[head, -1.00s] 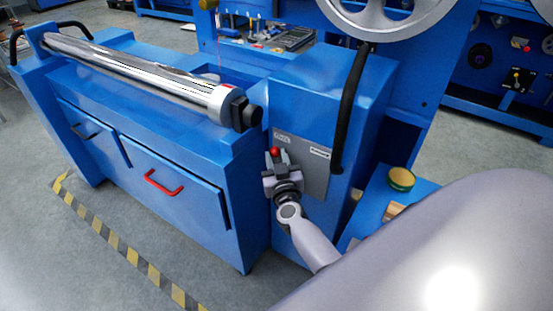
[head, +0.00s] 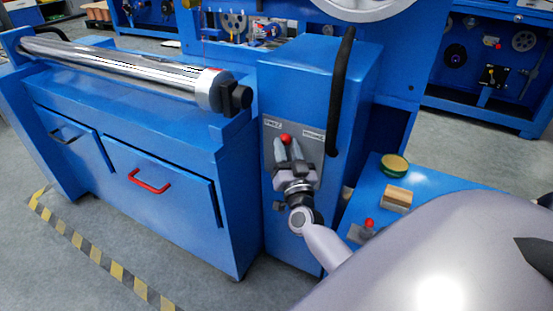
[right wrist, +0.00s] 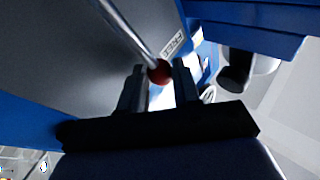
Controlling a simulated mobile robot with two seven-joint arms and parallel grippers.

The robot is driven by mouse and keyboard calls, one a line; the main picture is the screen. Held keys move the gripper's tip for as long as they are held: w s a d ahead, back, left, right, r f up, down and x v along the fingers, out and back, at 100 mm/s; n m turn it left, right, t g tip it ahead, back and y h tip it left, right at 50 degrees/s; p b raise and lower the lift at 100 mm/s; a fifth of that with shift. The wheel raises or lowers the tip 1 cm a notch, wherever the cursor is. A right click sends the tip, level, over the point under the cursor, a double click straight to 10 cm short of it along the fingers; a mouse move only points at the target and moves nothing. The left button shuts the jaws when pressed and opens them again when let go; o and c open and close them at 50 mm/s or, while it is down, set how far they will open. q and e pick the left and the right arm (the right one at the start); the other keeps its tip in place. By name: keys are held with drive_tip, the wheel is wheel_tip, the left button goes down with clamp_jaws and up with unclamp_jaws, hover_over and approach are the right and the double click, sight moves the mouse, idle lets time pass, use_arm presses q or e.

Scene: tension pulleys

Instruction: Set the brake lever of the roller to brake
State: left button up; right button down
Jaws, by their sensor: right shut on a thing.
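The brake lever's red knob (head: 286,140) is in front of a grey panel (head: 315,160) on the blue machine housing. The panel has a FREE label at left and a BRAKE label (head: 313,135) at right. The knob is between the two labels, nearer to FREE. My right gripper (head: 288,147) is shut on the lever at its knob. In the right wrist view the red knob (right wrist: 160,72) is between the two fingertips, with the metal rod running up left. The chrome roller (head: 120,67) lies along the machine top at left. My left gripper is not in view.
A black curved hose or handle (head: 341,95) is close to the panel's right. A blue side table (head: 420,178) holds a round green tin (head: 395,164) and a wooden block (head: 397,198). A red drawer handle (head: 150,182) sticks out at left. The floor in front is clear.

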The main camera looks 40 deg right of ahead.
use_arm(q)
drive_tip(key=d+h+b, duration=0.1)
drive_tip(key=b, duration=0.1)
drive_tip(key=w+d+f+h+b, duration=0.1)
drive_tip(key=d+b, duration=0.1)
drive_tip(key=b, duration=0.1)
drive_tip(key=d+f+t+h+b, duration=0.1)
drive_tip(key=b, duration=0.2)
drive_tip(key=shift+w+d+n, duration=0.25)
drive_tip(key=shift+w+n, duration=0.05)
use_arm(e)
drive_tip(key=s+d+f+m+h, duration=0.2)
drive_tip(key=s+m+h, duration=0.3)
drive_tip(key=m+h, duration=0.2)
drive_tip(key=m, duration=0.2)
drive_tip(key=shift+s+d+f+m, duration=0.15)
drive_tip(key=shift+s+d+m, duration=0.05)
drive_tip(key=shift+s+m, duration=0.15)
drive_tip(key=c, duration=1.1)
unclamp_jaws()
drive_tip(key=shift+f+g, duration=0.2)
drive_tip(key=shift+g, duration=0.1)
